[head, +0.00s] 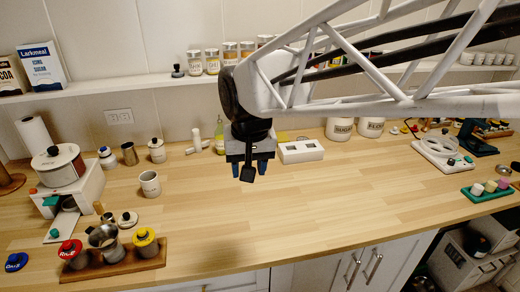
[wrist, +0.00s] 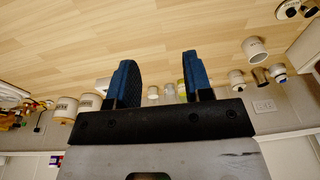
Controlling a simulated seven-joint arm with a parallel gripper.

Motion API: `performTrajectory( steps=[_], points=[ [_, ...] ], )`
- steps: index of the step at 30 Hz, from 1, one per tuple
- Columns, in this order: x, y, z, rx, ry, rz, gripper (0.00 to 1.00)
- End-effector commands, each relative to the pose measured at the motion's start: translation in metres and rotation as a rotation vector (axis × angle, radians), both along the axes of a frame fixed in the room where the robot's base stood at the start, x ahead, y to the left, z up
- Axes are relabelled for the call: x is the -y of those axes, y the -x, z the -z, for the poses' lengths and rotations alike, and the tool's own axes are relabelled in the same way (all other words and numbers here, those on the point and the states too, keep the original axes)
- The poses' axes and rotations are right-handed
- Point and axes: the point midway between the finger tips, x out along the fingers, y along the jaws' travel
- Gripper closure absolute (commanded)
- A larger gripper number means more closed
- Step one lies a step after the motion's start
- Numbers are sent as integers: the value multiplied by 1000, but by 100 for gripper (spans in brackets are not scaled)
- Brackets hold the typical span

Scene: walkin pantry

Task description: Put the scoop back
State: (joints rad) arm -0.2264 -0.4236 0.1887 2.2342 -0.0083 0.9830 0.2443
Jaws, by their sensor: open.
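My gripper (head: 250,168) hangs above the middle of the wooden counter, with its two blue fingers apart. In the wrist view my gripper (wrist: 160,60) is open, with nothing between the fingers. At the front left, a metal vessel or scoop (head: 103,238) with a wooden handle stub behind it sits between two canisters; I cannot tell whether it rests in or on a canister. Beside it are a red-lidded canister (head: 73,253) and a yellow-lidded canister (head: 145,242), on a wooden tray (head: 115,268). My gripper is well to the right of them, touching nothing.
A loose lid (head: 127,219) lies behind the tray, and a blue lid (head: 16,262) lies left of it. A white dispenser (head: 75,195) stands behind. A mug (head: 150,184) stands between there and my gripper. The counter's (head: 300,205) middle front is clear.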

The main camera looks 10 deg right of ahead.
Motion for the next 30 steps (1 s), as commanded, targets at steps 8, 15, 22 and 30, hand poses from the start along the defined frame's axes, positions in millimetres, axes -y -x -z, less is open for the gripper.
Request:
performTrajectory(
  steps=[8,15,22,30],
  points=[
    [69,81,19,45,17,11,54],
    [97,128,37,70,33,12,54],
    [103,140,43,75,38,10,54],
    [103,140,43,75,38,10,54]
  ],
)
